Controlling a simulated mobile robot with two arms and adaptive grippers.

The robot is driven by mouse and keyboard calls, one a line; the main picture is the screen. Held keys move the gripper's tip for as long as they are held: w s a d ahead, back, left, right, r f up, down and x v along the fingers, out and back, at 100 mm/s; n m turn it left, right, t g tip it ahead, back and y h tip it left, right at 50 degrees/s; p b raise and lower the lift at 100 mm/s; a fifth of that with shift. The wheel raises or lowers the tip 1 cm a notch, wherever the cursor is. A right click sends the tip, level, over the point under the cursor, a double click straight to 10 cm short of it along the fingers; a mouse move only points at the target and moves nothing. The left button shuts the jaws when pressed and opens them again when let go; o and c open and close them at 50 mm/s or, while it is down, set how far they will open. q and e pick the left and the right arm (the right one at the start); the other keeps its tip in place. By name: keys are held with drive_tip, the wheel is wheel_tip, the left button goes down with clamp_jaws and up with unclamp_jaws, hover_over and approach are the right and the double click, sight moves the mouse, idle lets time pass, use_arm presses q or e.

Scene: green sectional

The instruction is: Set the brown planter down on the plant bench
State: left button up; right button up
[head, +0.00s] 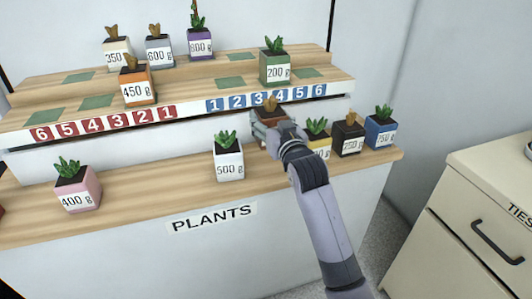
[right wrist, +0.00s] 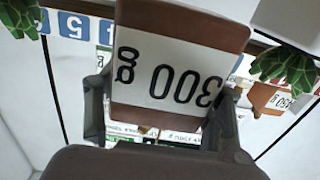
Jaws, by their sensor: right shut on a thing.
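The planter's lower part is mostly hidden by the gripper in the head view. The plant bench (head: 125,205) is the lower wooden shelf over the PLANTS sign. My left gripper is not in view.
The bench bears a pink planter (head: 77,190), a white one (head: 228,160), and yellow (head: 319,145), dark brown (head: 348,137) and blue (head: 380,130) ones at right. Bare wood lies between pink and white. A stepped, numbered shelf (head: 190,62) with more planters stands behind.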

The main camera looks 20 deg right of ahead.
wheel_tip(320, 180, down, 5)
drive_tip(key=shift+r+b, duration=0.1)
drive_tip(key=shift+b, duration=0.3)
wheel_tip(320, 180, down, 4)
drive_tip(key=shift+r+b, duration=0.15)
drive_tip(key=shift+b, duration=0.3)
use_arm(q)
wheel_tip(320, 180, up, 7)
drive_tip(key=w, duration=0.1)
use_arm(e)
drive_tip(key=o, duration=1.4)
